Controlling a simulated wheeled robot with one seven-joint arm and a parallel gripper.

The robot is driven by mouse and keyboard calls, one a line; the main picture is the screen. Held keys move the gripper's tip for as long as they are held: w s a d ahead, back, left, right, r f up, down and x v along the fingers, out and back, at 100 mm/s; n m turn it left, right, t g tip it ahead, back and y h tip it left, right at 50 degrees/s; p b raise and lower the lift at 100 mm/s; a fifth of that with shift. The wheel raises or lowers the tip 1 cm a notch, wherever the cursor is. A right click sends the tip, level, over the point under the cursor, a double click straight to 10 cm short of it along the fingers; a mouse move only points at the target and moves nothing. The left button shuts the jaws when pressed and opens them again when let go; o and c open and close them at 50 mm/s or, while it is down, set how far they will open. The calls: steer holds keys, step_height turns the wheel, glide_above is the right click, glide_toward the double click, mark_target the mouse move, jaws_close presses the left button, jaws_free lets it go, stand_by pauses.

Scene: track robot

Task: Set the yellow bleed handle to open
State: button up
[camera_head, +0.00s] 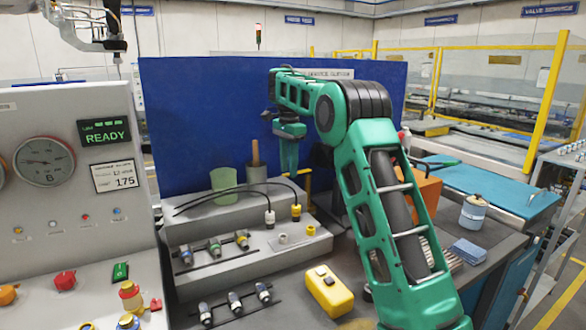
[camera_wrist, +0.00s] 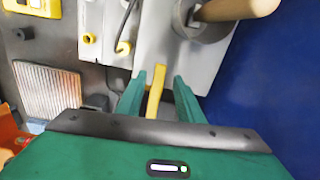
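The yellow bleed handle (camera_wrist: 155,92) shows in the wrist view as a narrow yellow bar, upright in the picture, in front of a light grey block. My gripper (camera_wrist: 160,76) has its two green fingers apart, one on each side of the bar, with gaps showing on both sides. I cannot tell how deep the bar sits between them. In the head view my gripper (camera_head: 289,168) points down at the back right of the grey stepped bench, and a small part of the yellow handle (camera_head: 308,180) shows just right of it. My arm hides what lies behind.
A green cup (camera_head: 224,181) and a grey holder (camera_head: 256,173) with a wooden handle stand left of my gripper. Black hoses (camera_head: 235,189) with white and yellow ends lie in front. A blue panel (camera_head: 205,115) stands close behind. A yellow box (camera_head: 329,291) sits in front.

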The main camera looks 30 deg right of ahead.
steer(key=shift+d, duration=0.25)
step_height(320, 180, up, 11)
steer(key=shift+w+f, duration=0.15)
stand_by(0.4)
stand_by(0.5)
